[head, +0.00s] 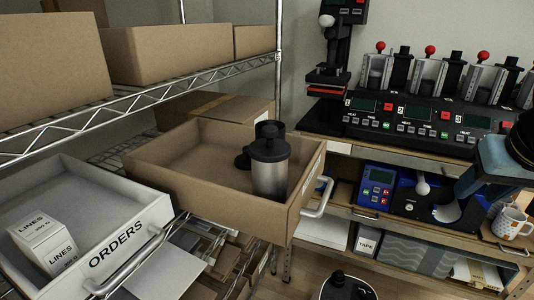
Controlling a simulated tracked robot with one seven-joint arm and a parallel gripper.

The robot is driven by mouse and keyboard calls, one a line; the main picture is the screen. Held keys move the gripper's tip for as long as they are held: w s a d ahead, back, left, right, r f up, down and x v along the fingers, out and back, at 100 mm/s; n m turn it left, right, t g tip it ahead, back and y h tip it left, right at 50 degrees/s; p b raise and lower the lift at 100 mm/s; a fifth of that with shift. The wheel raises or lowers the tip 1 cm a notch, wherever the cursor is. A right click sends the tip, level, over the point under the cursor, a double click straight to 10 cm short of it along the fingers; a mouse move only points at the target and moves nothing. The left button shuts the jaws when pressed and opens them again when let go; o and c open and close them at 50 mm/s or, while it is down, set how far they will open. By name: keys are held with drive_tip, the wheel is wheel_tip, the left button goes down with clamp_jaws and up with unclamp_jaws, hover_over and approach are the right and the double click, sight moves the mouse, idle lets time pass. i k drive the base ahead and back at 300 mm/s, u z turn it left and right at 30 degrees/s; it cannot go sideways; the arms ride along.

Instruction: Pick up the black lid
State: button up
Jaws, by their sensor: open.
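A black lid (268,149) with a raised knob on top sits on a brushed-steel cylindrical container (270,180). The container stands upright in the front right corner of an open cardboard-brown drawer (190,180). Another dark rounded piece (243,160) shows at the container's left, and a dark cylinder (268,128) shows just behind the lid. Both are partly hidden, so I cannot tell if they are one object.
The brown drawer has a metal handle (318,197) at its right front. A white ORDERS drawer (120,215) is at left. Mug presses (410,120) stand on the bench behind. A white mug (511,222) is at right. A black-and-white object (345,288) is at the bottom edge.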

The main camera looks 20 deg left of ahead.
sight(243, 162)
drive_tip(key=u, duration=0.1)
drive_tip(key=k, duration=1.2)
drive_tip(key=u, duration=0.8)
drive_tip(key=i, duration=1)
drive_tip(key=z, duration=0.05)
